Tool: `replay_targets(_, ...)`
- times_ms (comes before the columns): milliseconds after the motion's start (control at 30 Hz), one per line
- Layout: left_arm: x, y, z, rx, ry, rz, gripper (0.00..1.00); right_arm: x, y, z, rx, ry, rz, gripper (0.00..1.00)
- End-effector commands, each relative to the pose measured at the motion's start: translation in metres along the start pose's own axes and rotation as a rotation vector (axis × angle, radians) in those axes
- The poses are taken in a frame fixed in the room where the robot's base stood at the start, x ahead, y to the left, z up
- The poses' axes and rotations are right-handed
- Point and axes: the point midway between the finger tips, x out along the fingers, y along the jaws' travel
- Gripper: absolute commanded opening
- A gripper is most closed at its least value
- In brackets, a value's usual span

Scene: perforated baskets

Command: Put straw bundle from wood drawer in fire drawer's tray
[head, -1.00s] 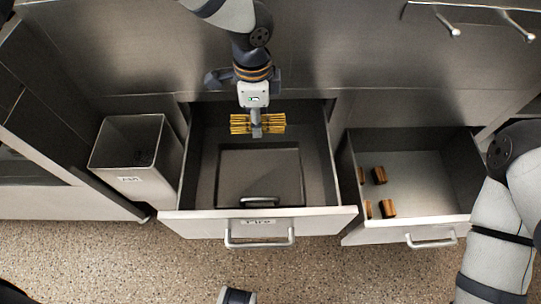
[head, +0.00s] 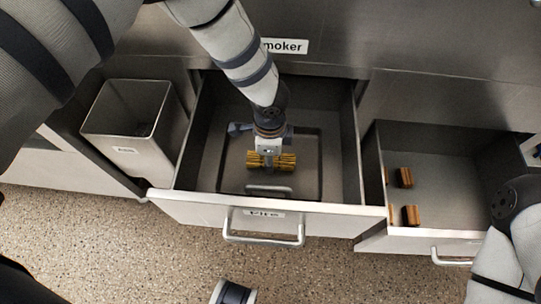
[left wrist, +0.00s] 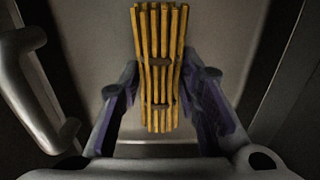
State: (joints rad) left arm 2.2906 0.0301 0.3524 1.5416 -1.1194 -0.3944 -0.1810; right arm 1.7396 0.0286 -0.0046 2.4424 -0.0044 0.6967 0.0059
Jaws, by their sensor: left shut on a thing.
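The straw bundle (head: 284,161), yellow sticks tied with dark bands, is in my left gripper (head: 270,160), inside the open fire drawer (head: 335,204). My left gripper is shut on it, and the bundle (left wrist: 158,70) shows between the two fingers (left wrist: 160,100) in the left wrist view. The bundle is over the tray (head: 225,185) in the fire drawer; whether it touches the tray floor I cannot tell. The wood drawer (head: 450,190) stands open at the right with several brown wood pieces (head: 405,177) in it. My right gripper is out of view.
A metal bin (head: 125,145) stands left of the fire drawer. The tray's handle (head: 268,190) is close in front of the bundle. The fire drawer's front wall and side walls surround my left gripper.

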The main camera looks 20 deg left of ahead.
Motion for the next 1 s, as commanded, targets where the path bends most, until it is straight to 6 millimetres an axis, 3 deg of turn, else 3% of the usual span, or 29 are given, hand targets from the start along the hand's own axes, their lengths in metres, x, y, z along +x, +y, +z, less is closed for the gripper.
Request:
replay_targets(233,0.001,0.000,0.000,0.001,0.000,-0.001,0.15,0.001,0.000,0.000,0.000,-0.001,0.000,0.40)
replay_targets(267,0.002,0.000,0.000,0.001,0.000,-0.001,0.33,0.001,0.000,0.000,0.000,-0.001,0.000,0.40)
replay_targets(300,0.001,0.000,0.000,0.001,0.000,-0.001,0.42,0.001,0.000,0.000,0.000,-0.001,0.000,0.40)
replay_targets(367,0.001,0.000,0.000,0.001,0.000,-0.001,0.51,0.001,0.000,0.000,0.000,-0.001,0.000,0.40)
replay_targets(667,-0.003,-0.001,0.000,0.000,0.001,-0.002,0.51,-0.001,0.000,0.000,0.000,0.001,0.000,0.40)
replay_targets(767,-0.019,-0.002,-0.001,0.001,0.001,-0.005,0.51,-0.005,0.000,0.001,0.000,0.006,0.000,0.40)
replay_targets(1000,-0.087,-0.002,-0.001,0.000,0.002,-0.007,0.51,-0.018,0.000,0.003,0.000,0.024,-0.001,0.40)
